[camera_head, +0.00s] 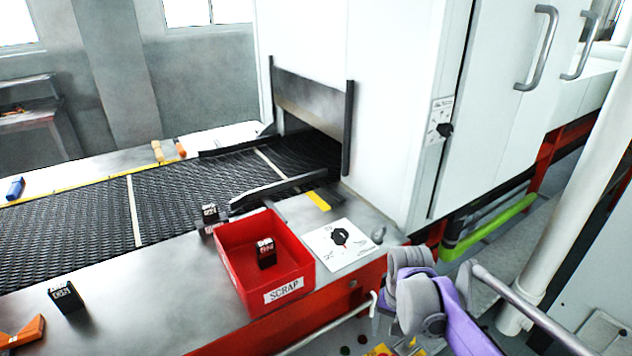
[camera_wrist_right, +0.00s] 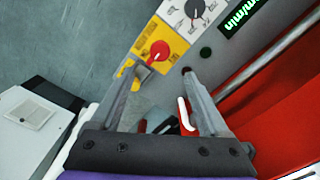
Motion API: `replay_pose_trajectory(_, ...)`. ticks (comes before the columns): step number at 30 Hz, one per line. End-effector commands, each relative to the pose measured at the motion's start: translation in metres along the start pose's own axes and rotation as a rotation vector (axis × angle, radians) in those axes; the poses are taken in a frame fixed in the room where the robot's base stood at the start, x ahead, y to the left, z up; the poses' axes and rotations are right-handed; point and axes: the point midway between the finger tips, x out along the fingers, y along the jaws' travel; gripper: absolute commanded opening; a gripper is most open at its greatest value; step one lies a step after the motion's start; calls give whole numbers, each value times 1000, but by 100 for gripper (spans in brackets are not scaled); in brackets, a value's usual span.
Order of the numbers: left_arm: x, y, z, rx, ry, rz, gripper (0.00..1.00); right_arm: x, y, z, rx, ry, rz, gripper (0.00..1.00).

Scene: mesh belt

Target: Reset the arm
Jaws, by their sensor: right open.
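My right gripper (camera_wrist_right: 162,78) is open, with its two grey fingers apart in the right wrist view. Nothing is held between them. Past the fingertips is a control panel with a red knob on a yellow plate (camera_wrist_right: 158,52). In the head view my right arm (camera_head: 432,290), purple and grey, is folded at the lower right, beside the front of the red-edged bench. Its fingers are hard to make out there. My left gripper is not in view.
A red scrap bin (camera_head: 240,279) holding a black box (camera_head: 266,254) stands on the bench. More black boxes (camera_head: 66,297) stand left of it. The mesh belt (camera_head: 95,212) runs into a white machine (camera_head: 395,120). A grey rail (camera_head: 530,312) passes close right of my arm.

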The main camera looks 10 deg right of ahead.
Motion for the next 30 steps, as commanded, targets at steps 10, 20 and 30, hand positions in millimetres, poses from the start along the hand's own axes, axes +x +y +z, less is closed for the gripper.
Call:
replay_pose_trajectory(10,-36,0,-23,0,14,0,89,-55,8,78,-249,177,-74,79)
replay_pose_trajectory(20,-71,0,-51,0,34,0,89,-74,24,150,-535,406,-133,79)
replay_pose_trajectory(30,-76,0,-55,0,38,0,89,-72,27,162,-590,453,-141,79)
